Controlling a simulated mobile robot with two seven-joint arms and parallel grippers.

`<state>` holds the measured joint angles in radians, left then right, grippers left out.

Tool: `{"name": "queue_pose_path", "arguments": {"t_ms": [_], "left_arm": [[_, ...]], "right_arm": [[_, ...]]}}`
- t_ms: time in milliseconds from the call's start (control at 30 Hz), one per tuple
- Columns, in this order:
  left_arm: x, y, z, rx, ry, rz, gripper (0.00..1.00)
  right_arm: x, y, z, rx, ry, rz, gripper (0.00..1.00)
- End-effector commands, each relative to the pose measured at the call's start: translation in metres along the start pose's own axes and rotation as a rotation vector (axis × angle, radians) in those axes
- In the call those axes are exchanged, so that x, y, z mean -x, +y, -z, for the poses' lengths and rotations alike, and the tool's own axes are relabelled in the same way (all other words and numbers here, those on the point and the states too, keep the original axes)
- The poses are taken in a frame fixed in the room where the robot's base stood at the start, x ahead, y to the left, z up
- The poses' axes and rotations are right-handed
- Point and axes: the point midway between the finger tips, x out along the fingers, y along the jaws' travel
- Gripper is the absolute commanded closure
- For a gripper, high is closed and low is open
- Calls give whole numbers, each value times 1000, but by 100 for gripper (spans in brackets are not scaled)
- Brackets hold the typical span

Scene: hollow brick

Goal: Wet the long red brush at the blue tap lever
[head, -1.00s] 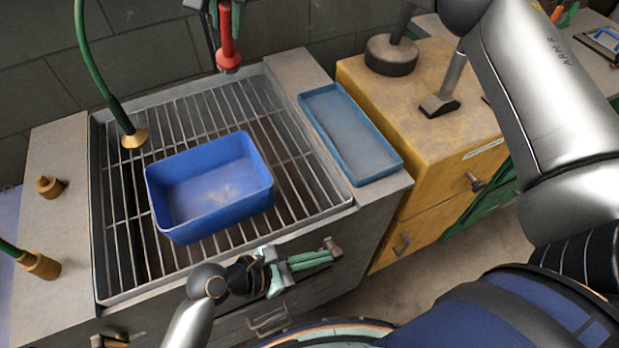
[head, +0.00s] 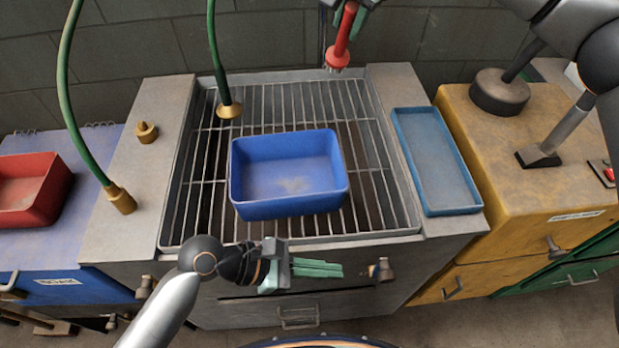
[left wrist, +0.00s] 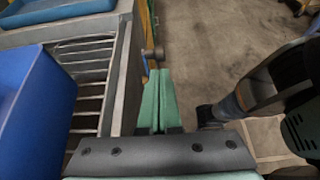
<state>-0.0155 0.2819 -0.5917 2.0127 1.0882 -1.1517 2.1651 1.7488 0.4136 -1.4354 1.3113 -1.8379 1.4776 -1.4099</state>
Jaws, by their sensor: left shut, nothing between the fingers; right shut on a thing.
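The long red brush (head: 343,35) hangs head-down at the top of the head view, above the back right of the sink grate (head: 376,205). My right gripper (head: 350,6), partly cut off by the frame's top edge, is shut on its upper end. My left gripper (head: 338,269) is shut and empty in front of the sink's front panel. Its green fingers (left wrist: 157,100) lie together in the left wrist view. A tap-like fitting (head: 382,270) sticks out of the panel to its right, apart from the fingertips. I cannot make out a blue lever.
A blue bin (head: 290,208) stands on the grate. A brass nozzle (head: 229,110) on a green hose hangs at its back left. A shallow blue tray (head: 438,165) lies on the right ledge. A yellow cabinet (head: 520,195) stands right, a red bin (head: 30,190) left.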

Motion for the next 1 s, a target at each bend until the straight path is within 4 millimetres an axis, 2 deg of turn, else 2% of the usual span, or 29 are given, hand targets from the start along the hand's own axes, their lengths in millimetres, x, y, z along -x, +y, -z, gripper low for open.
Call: {"name": "queue_pose_path", "arguments": {"t_ms": [100,300,667,1000], "left_arm": [[22,0,-5,-2,2,-1,100],[40,0,-10,1,1,0,100],[43,0,-11,1,0,1,100],[34,0,5,1,0,1,100]], "right_arm": [[0,0,0,0,0,1,100],[0,0,0,0,0,1,100],[0,0,0,0,0,1,100],[9,16,-13,2,1,3,100]]}}
